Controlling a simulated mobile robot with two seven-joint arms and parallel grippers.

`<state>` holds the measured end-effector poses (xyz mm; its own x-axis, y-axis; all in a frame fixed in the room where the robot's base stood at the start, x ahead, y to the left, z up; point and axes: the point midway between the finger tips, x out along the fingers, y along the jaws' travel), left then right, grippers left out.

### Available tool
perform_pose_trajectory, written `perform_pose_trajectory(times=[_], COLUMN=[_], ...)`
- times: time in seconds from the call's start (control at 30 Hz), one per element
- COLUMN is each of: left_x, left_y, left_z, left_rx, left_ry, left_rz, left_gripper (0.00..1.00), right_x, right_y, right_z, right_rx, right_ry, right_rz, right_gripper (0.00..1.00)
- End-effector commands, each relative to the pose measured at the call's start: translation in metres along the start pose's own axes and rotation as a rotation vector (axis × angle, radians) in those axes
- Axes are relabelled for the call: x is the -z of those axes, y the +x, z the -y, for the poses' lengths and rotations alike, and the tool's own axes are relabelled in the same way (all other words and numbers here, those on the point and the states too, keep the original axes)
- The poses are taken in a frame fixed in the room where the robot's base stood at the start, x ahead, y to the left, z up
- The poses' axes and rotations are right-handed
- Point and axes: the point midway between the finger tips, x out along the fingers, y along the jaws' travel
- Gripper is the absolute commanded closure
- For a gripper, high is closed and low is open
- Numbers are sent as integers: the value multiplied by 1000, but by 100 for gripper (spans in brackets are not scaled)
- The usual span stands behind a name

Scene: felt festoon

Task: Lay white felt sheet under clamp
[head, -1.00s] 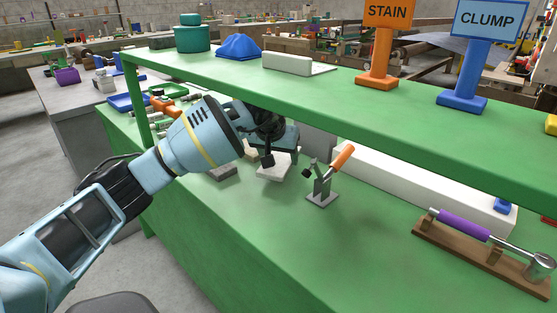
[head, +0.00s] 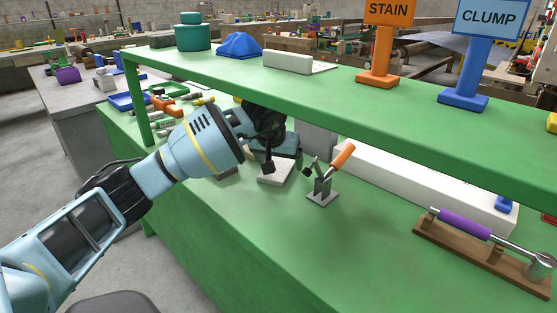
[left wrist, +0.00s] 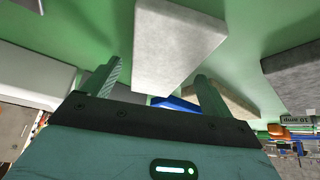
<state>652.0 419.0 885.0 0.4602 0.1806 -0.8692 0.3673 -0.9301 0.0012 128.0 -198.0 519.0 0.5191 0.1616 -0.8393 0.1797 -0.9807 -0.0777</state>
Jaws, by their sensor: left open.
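The white felt sheet (head: 273,180) is a pale, thick slab near the green bench top, left of the clamp (head: 322,186), partly hidden by my left gripper. The clamp is grey metal with an orange handle tilted up to the right. My left gripper (head: 268,167) is open at the white sheet. In the left wrist view, my left gripper (left wrist: 160,82) has its two fingers apart, with the white sheet (left wrist: 175,45) showing large beyond them. I cannot tell whether they touch it. My right gripper is not in view.
A grey slab (left wrist: 293,75) and a beige slab (left wrist: 235,102) lie beside the white one. A green shelf (head: 350,106) spans above the bench. A long white block (head: 420,187) stands behind the clamp. A wooden stand with a purple-handled tool (head: 463,224) is at right. The front bench top is clear.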

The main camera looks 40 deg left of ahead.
Motion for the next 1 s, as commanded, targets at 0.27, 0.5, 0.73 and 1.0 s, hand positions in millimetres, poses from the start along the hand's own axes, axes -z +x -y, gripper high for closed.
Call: perform_pose_trajectory(times=[0.27,0.5,0.73,1.0], left_x=[3,-21,-54,-88], left_y=[-22,-46,-64,-84], left_z=[0,1,1,0], left_rx=[-1,1,1,0], left_ry=[1,3,3,2], left_rz=[-4,-1,-1,-1], left_gripper=[14,14,14,14], right_x=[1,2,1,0], right_y=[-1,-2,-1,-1], right_z=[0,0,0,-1], right_rx=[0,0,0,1], right_ry=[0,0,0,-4], right_rz=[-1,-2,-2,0], right_gripper=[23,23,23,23])
